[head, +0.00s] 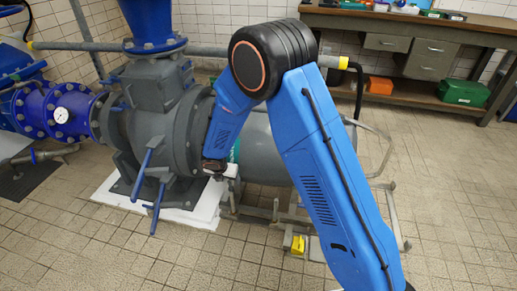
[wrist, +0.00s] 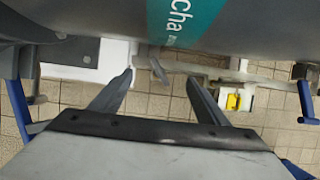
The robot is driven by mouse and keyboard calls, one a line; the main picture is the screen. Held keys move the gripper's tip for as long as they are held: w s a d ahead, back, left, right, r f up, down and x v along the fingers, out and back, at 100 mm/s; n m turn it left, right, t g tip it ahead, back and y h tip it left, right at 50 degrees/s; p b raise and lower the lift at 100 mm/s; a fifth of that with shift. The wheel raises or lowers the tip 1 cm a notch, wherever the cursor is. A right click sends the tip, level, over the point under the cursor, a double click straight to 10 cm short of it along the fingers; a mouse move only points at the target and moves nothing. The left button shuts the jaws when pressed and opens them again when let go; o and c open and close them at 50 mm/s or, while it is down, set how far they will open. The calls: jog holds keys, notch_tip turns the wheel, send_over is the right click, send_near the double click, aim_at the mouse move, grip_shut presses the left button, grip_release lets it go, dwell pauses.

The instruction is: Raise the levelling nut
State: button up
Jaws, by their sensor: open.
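My gripper (wrist: 160,79) is open, its two dark fingers apart, with nothing held between them. A small grey metal piece (wrist: 158,70) shows between and beyond the fingertips in the wrist view; I cannot tell whether it is the levelling nut. No nut can be told for certain in either view. In the head view my arm ends beside the grey pump (head: 165,125), and the fingers are too small and hidden to make out there.
The pump stands on a white plinth (head: 203,213). Its pipe frame (head: 388,160) extends right, with a yellow block (head: 298,245) by it. A workbench (head: 430,30) stands at the back right. The tiled floor (head: 455,215) at right is clear.

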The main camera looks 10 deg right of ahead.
jog(key=v, duration=1.2)
jog(key=s+d+r+m, duration=0.3)
jog(key=d+r+m, duration=0.6)
jog(key=d+r, duration=0.4)
jog(key=shift+s+d, duration=0.4)
jog(key=shift+d, duration=0.3)
